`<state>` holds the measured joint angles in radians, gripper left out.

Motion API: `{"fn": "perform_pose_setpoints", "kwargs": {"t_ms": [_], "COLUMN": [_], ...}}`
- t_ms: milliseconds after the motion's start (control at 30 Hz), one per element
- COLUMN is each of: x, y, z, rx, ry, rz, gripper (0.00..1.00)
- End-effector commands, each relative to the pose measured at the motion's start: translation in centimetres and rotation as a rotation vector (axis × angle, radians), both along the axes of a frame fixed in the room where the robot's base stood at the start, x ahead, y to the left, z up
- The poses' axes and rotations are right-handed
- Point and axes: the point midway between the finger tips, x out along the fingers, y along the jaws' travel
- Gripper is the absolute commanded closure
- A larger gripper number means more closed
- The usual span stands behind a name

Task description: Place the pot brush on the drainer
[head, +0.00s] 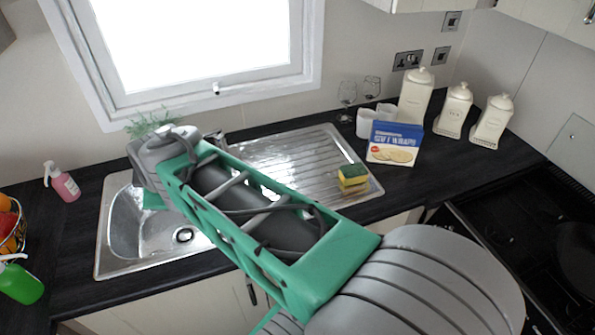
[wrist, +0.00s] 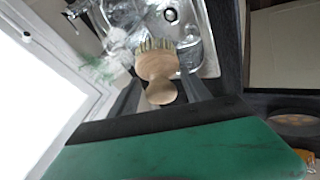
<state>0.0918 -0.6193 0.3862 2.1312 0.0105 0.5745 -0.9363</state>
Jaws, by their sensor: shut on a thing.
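The pot brush (wrist: 156,66) has a round wooden head with pale bristles and shows in the wrist view. My gripper (wrist: 163,88) is shut on it, with one dark finger on each side of the wood. The sink bowl (wrist: 192,45) lies beyond the brush in that view. In the head view my arm reaches over the sink bowl (head: 128,225), and the arm hides the brush and fingers. The drainer (head: 300,150) is the ridged metal part right of the bowl, partly hidden by my arm. Its upper surface is mostly bare.
A yellow and green sponge stack (head: 352,180) sits at the drainer's right end. A blue box (head: 395,143), white cups (head: 366,123), glasses and cream canisters (head: 416,95) stand to the right. A pink soap bottle (head: 65,182) and green bottle (head: 20,284) stand left. The tap (head: 216,139) is behind my arm.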

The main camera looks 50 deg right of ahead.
Motion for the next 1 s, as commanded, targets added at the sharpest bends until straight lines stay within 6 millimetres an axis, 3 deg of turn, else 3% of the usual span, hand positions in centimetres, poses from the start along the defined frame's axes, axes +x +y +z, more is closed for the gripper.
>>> {"fn": "perform_pose_setpoints", "kwargs": {"t_ms": [33, 167, 267, 400, 500, 600, 733, 833, 1000], "x": [-0.1, -1.5, -3.7, -8.1, -11.5, -14.1, -15.8, -15.1, -11.4], "y": [-2.4, -9.1, -14.6, -21.6, -25.4, -27.8, -29.2, -30.1, -32.9], "z": [-1.5, -3.2, -4.6, -6.2, -7.0, -7.4, -7.4, -7.7, -9.6], "rx": [0.027, 0.131, 0.229, 0.375, 0.463, 0.522, 0.562, 0.572, 0.571], "ry": [0.01, 0.035, 0.033, -0.008, -0.056, -0.102, -0.137, -0.139, -0.133], "rz": [-0.089, -0.362, -0.6, -0.925, -1.118, -1.251, -1.335, -1.348, -1.344], "gripper": [0.85, 0.85, 0.85, 0.85, 0.85, 0.85, 0.85, 0.85, 0.85]}}
